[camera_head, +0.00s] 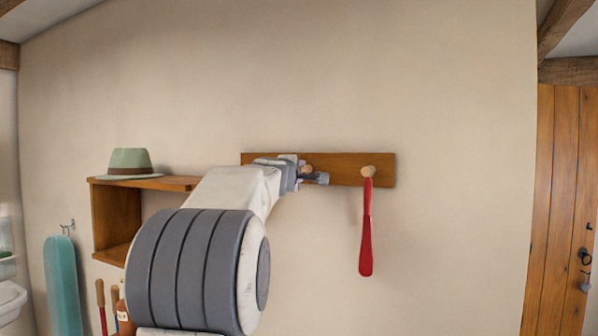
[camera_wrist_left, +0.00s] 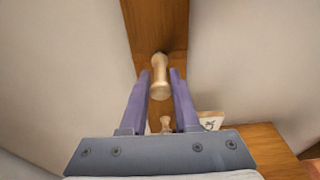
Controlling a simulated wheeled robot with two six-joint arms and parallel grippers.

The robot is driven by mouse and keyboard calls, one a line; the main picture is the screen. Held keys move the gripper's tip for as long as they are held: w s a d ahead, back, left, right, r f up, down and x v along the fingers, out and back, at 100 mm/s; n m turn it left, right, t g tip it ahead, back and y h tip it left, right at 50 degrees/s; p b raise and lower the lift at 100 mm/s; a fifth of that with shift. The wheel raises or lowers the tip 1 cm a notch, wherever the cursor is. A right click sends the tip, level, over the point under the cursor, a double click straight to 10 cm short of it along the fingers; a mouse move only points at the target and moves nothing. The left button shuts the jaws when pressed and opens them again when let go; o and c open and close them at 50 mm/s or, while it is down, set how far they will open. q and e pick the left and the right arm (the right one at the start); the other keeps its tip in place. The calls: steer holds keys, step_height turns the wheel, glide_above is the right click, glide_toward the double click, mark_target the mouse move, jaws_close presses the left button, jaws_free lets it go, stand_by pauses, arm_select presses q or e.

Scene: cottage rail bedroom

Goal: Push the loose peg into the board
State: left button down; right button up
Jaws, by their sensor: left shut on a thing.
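The brown wooden board (camera_head: 343,168) is fixed flat on the wall. My left gripper (camera_head: 309,171) is in front of its middle. In the left wrist view my left gripper (camera_wrist_left: 160,73) has its fingers on either side of a pale turned wooden peg (camera_wrist_left: 160,77), shut on it. The board (camera_wrist_left: 158,25) shows behind this peg. The peg also shows small in the head view (camera_head: 306,168), partly hidden by the fingers. How deep it sits in the board cannot be told. A second pale peg (camera_wrist_left: 166,124) shows lower between the fingers. My right gripper is in neither view.
A red shoehorn (camera_head: 366,235) hangs from a peg (camera_head: 368,171) at the board's right. A wooden shelf (camera_head: 115,215) with a green hat (camera_head: 130,162) is at left. A wooden door (camera_head: 560,210) is far right.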

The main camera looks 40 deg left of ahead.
arm_select(q)
steer(key=shift+w+a, duration=0.2)
steer(key=shift+w, duration=0.5)
steer(key=c, duration=0.6)
jaws_free()
steer(key=shift+o, duration=0.2)
steer(key=shift+s+d, duration=0.15)
steer(key=shift+s, duration=0.2)
steer(key=b+v, duration=0.2)
steer(key=v, duration=0.7)
steer(key=shift+s+b, duration=0.3)
steer(key=shift+b, duration=0.1)
steer(key=shift+d, duration=0.15)
